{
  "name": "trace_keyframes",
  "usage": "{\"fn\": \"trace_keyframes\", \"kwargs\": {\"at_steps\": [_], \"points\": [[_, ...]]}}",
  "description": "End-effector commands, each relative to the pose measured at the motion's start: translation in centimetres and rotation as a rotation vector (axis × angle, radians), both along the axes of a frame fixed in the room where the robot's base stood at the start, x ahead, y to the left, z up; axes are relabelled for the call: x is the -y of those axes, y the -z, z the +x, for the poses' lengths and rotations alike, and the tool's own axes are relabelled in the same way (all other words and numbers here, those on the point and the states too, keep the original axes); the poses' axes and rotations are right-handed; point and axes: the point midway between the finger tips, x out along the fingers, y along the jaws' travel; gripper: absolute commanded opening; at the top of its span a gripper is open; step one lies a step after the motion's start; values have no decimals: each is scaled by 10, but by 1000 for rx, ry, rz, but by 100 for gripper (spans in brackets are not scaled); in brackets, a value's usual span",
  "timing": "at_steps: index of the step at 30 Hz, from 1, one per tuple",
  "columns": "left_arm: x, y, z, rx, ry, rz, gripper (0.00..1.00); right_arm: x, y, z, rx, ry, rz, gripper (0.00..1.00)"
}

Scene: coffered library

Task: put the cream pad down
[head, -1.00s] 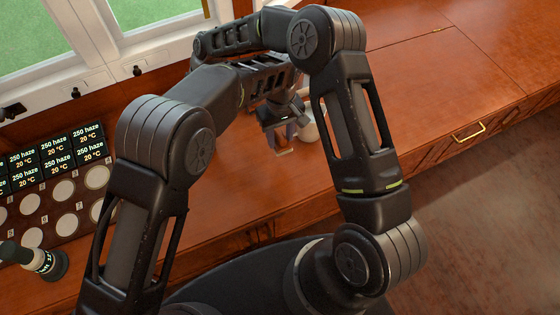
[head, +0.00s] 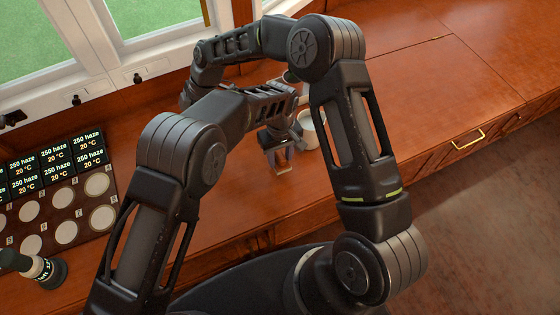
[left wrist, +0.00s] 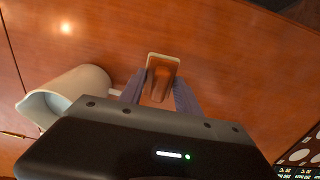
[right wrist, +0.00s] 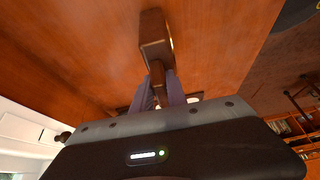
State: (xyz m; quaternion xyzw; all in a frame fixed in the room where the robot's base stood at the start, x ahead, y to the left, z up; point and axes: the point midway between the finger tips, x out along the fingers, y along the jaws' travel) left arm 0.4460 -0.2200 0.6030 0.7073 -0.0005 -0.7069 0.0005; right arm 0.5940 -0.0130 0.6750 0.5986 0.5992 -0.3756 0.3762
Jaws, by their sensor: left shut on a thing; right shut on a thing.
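My left gripper (head: 277,158) is over the wooden counter, shut on a small flat piece with a cream rim and a brown middle, which I take for the cream pad (left wrist: 163,72). The pad's pale edge shows below the fingers in the head view (head: 284,170). I cannot tell whether it touches the counter. My right gripper (right wrist: 160,100) is shut on a brown block with a narrow handle (right wrist: 155,38). In the head view the right gripper is mostly hidden behind the arms.
A white cup (head: 308,131) stands just right of the left gripper; it also shows in the left wrist view (left wrist: 75,92). A rack with pale discs (head: 66,232) and labelled dark tiles (head: 55,160) is at the left, with a dark-handled tool (head: 40,268) in front. The counter's right side is clear.

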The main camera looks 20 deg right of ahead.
Motion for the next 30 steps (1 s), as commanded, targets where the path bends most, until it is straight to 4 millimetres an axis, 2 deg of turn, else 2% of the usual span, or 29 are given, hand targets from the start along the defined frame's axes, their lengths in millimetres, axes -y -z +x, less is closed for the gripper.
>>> {"fn": "trace_keyframes", "kwargs": {"at_steps": [7, 19, 20, 27, 30], "points": [[-1, 32, 0, -1, 0, 1, 0, 0, 0, 0, 0, 0, 0, 0], [-1, 37, 0, -1, 0, 1, 0, 0, 0, 0, 0, 0, 0, 0], [-1, 38, 0, -1, 0, 1, 40, 0, 0, 0, 0, 0, 0, 0], [0, 37, 0, -1, 0, 1, 60, 0, 0, 0, 0, 0, 0, 0], [0, 37, 0, -1, 0, 1, 61, 0, 0, 0, 0, 0, 0, 0]]}}
